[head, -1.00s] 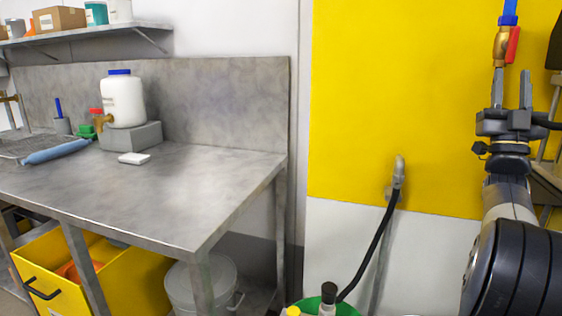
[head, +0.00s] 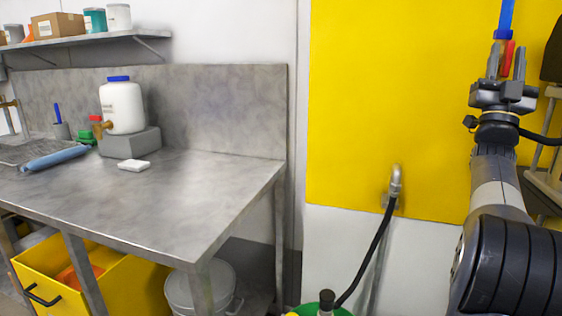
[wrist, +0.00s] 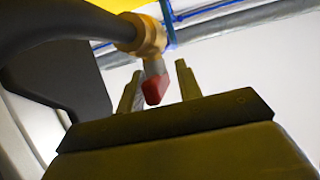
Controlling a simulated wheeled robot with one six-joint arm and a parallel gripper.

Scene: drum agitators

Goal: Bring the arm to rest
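My gripper (head: 506,50) is raised at the upper right of the head view, on my arm (head: 500,190), with its fingers pointing up. In the wrist view my gripper (wrist: 160,80) has its two fingers apart. A red valve lever (wrist: 155,89) shows in the gap between them, beside a brass fitting (wrist: 150,38). Gaps show on both sides of the lever; I cannot tell whether it lies between the fingers or beyond them. In the head view the red lever (head: 507,60) is partly hidden behind the fingers, below a blue pipe (head: 506,15).
A yellow wall panel (head: 400,100) stands behind the arm. A black hose (head: 367,255) runs up to a metal wall fitting (head: 395,182). A steel bench (head: 190,200) with a white bottle (head: 121,107) is at left.

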